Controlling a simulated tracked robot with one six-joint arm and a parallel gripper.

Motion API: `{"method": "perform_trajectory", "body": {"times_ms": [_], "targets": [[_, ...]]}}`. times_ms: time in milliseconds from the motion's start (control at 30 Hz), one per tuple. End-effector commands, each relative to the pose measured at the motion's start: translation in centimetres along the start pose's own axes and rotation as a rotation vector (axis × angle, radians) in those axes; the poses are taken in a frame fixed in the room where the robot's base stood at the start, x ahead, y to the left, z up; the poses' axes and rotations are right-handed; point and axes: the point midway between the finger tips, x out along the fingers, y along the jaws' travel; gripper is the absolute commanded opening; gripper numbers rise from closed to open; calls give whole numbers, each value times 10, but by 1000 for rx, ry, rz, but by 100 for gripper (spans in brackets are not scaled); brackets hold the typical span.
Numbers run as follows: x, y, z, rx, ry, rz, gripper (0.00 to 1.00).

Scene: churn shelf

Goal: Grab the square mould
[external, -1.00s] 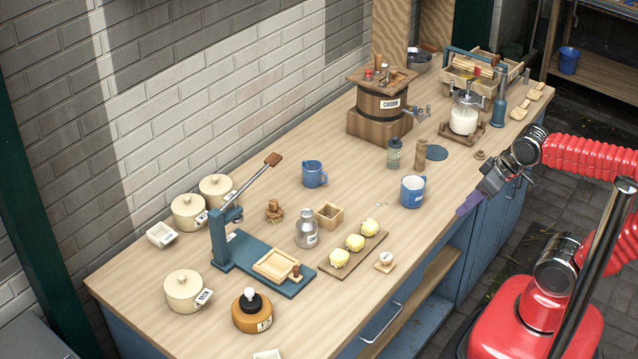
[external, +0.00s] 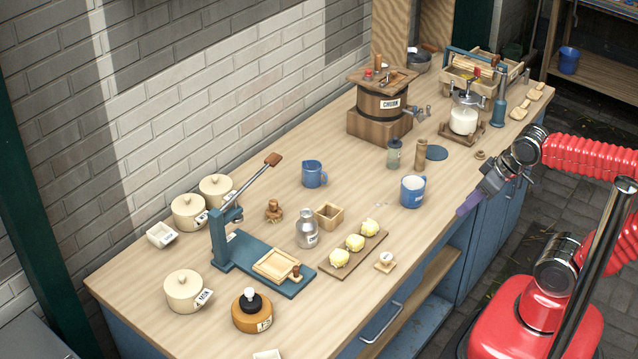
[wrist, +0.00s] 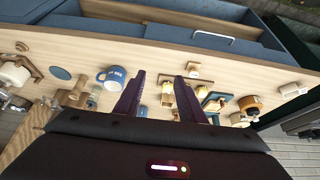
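The square mould (external: 329,216) is a small, open-topped wooden box. In the external view it stands upright on the bench, behind the board of butter pats and beside a metal bottle. My gripper (external: 468,205) is beyond the bench's front edge, to the right of the mould and well apart from it. In the wrist view my gripper (wrist: 159,82) has its two dark purple fingers spread, with nothing held between them. I cannot pick out the mould surely among the small things near the fingers there.
A board with yellow butter pats (external: 355,243), a metal bottle (external: 307,230) and a wooden stamp (external: 274,210) stand around the mould. A blue mug (external: 413,191) stands between it and my gripper. A blue lever press (external: 222,240) is at left. The bench front is mostly clear.

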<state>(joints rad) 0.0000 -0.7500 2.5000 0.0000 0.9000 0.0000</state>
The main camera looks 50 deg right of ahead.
Motion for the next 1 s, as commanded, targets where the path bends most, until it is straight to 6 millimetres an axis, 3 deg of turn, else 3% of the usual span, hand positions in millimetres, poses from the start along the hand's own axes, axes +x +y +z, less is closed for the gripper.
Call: {"method": "perform_trajectory", "body": {"times_ms": [467,767,1000], "targets": [[0,0,0,0,0,0,69],[0,0,-2,7,-4,-3,69],[4,-6,-18,99,-64,-35,69]]}}
